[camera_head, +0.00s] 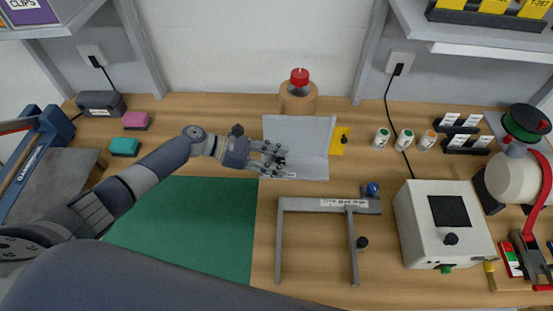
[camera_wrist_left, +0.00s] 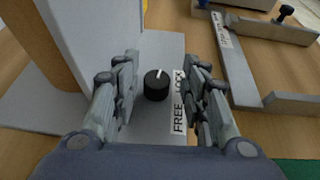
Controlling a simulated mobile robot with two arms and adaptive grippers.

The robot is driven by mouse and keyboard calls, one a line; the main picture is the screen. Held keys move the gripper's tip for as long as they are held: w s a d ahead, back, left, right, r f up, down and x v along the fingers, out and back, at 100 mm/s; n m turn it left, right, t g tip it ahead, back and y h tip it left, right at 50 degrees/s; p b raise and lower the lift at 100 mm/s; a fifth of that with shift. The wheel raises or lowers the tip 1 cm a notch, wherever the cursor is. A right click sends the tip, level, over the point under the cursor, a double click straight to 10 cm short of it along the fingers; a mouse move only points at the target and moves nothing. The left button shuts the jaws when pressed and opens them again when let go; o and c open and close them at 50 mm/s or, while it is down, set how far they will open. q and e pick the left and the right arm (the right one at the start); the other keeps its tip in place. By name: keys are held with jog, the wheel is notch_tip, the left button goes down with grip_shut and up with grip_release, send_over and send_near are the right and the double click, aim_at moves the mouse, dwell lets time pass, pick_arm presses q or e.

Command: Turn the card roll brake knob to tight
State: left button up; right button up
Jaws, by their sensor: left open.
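A black round knob (camera_wrist_left: 156,85) with a white mark sits on a grey plate in the left wrist view. A label (camera_wrist_left: 179,104) reading FREE and LOCK lies right of it; the mark points up and slightly right in the picture. My left gripper (camera_head: 279,161) is open, and its fingers (camera_wrist_left: 160,98) stand on both sides of this knob without visible contact. In the head view the fingers partly hide the knob. A brown cylinder (camera_head: 298,103) with a red knob (camera_head: 299,77) on top stands behind the grey bracket (camera_head: 297,138). I see no label reading tight.
A grey frame (camera_head: 318,203) stands just right and in front of the gripper. A white box (camera_head: 440,222) with a black knob is farther right, near a white roll (camera_head: 512,180). Small bottles (camera_head: 381,138) stand behind. The green mat (camera_head: 185,225) is clear.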

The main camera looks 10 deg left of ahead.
pick_arm(q)
jog(key=shift+w+a+r, duration=0.15)
jog(key=shift+a+r, duration=0.05)
jog(key=v, duration=0.6)
jog(key=shift+a, duration=0.35)
jog(key=shift+s+a+r, duration=0.2)
jog(key=shift+s+a, duration=0.15)
